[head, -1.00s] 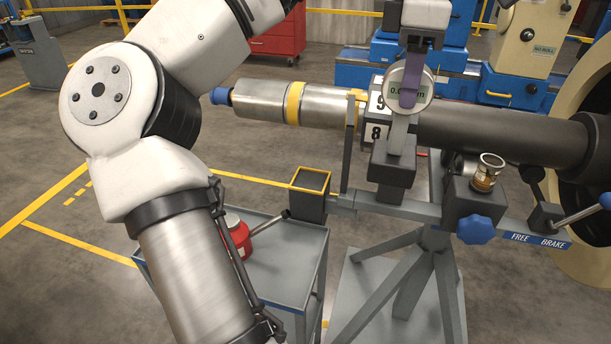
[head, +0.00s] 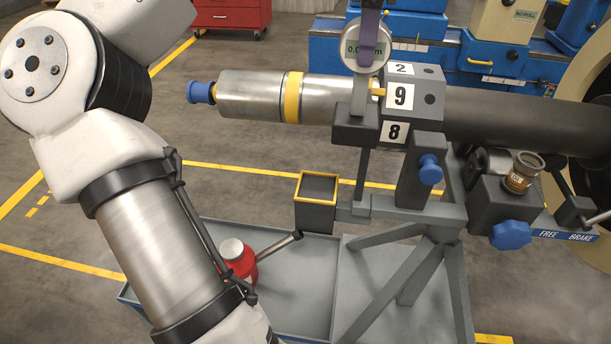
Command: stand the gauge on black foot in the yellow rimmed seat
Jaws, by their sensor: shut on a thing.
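The gauge (head: 352,48) has a round white face with a partly covered readout, a short grey stem and a black foot (head: 355,126). My gripper (head: 370,38) reaches down from the top edge, its purple finger across the dial, and is shut on the gauge. Most of the gripper is out of frame. The gauge hangs upright, its foot in front of the numbered hub and the upright post. The yellow rimmed seat (head: 317,200) is an open, dark, empty-looking square box at the rail's left end, below and left of the foot.
The shaft with a yellow band (head: 292,97) and blue tip runs behind the gauge. A slim post (head: 362,178) rises right of the seat. A block with a blue knob (head: 430,170) stands further right. A red bottle (head: 238,262) is on the grey cart (head: 300,295) below.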

